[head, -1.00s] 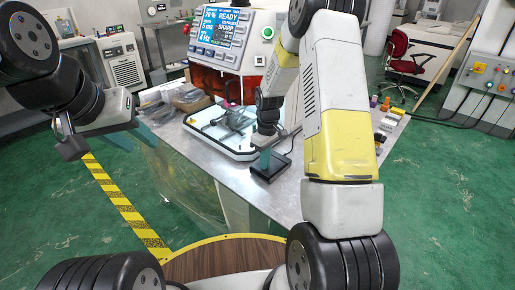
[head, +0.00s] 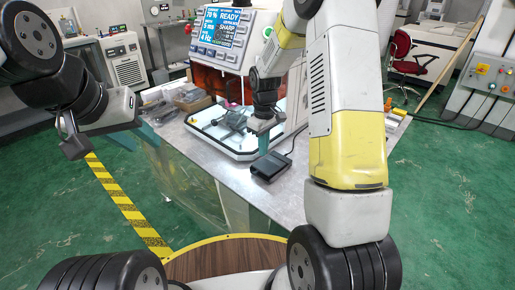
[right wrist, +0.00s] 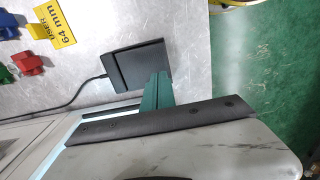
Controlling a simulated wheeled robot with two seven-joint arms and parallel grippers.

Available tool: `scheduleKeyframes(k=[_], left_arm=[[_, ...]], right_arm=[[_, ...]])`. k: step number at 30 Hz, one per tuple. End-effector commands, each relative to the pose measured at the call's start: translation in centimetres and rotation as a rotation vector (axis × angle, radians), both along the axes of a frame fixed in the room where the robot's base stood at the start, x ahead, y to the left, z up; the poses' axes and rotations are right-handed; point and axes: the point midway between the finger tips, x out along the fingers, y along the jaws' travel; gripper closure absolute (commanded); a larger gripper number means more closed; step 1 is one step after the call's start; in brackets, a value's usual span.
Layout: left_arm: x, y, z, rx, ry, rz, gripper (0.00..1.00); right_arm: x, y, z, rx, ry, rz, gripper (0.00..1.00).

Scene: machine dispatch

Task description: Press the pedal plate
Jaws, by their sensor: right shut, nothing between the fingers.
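The black pedal plate (head: 271,166) lies on the metal table in front of the machine. In the right wrist view the pedal (right wrist: 140,64) lies flat, with its cable running off to the left. My right gripper (head: 264,138) is shut and empty. It is above and just behind the pedal in the head view, apart from it. Its teal fingers (right wrist: 157,90) overlap the pedal's lower right corner in the right wrist view. My left gripper (head: 141,132) is off the table at the left; its fingers are partly hidden, so its opening cannot be told.
A white tray (head: 200,125) with a grey part stands behind the pedal. The machine with its lit screen (head: 228,25) rises at the back. Small coloured parts and a yellow label (right wrist: 53,27) lie to one side. The table around the pedal is mostly clear.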

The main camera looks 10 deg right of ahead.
Motion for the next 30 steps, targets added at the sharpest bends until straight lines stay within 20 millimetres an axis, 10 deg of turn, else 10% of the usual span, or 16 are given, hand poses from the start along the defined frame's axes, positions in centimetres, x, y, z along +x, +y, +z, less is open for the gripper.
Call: scheduleKeyframes(k=[10, 30], left_arm=[[0.0, 0.0, 0.0, 0.0, 0.0, 0.0, 0.64], [0.0, 0.0, 0.0, 0.0, 0.0, 0.0, 0.64]], right_arm=[[-0.2, 0.2, 5.7, -0.001, -0.002, 0.0, 1.0], [-0.2, 0.3, 6.3, -0.001, -0.001, 0.0, 1.0]])
